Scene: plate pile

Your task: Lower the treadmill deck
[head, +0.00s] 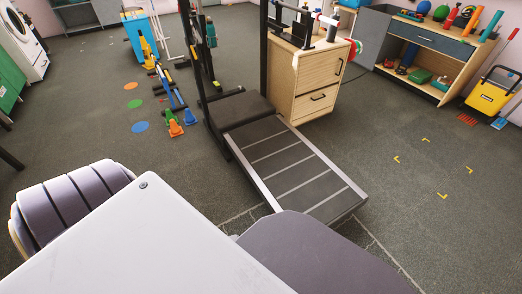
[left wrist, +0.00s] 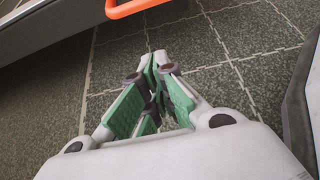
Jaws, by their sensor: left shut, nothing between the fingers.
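The treadmill (head: 240,108) stands mid-room, with black uprights and a dark motor cover. Its deck (head: 280,152) is folded out toward me, a dark belt with pale stripes and grey side rails. The deck looks low and close to level; I cannot tell whether its near end touches the floor. My left gripper (left wrist: 157,58) shows in the left wrist view, its green-padded fingers together and empty above the floor tiles. An orange bar (left wrist: 135,7) is beyond the fingertips, apart from them; I cannot tell what it belongs to. The left gripper is hidden in the head view.
A wooden drawer cabinet (head: 310,82) stands right beside the treadmill. Small cones (head: 175,128) and colored floor dots lie to its left. A shelf unit (head: 430,58) and a yellow bucket (head: 488,98) are at the right.

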